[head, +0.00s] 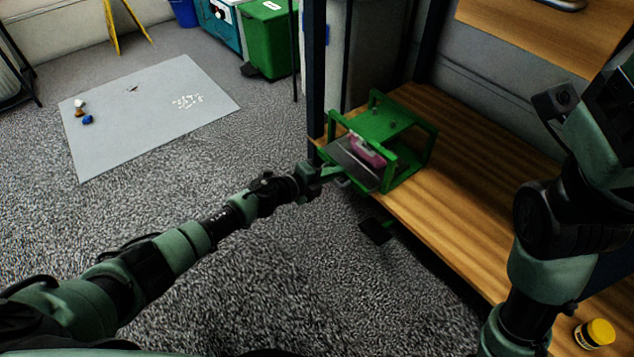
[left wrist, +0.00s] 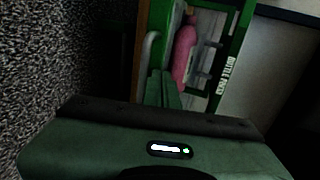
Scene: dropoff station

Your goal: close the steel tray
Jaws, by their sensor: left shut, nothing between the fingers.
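The steel tray (head: 350,168) is a dark grey, flat piece at the front of a green frame (head: 431,146) on the wooden shelf. It appears to stick out of the frame towards my left arm. A pink bottle (head: 366,152) lies at the tray inside the frame; it also shows in the left wrist view (left wrist: 184,52). My left gripper (head: 337,172) is shut and empty at the tray's outer edge. In the left wrist view its fingers (left wrist: 162,90) are together close to a grey bar handle (left wrist: 150,48); I cannot tell whether they touch.
The wooden shelf (head: 470,200) runs to the right, mostly bare, with a yellow-lidded jar (head: 598,333) near its front end. A dark post (head: 315,60) stands behind the frame. A grey mat (head: 150,110) lies on the carpet, and a green bin (head: 268,40) stands beyond.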

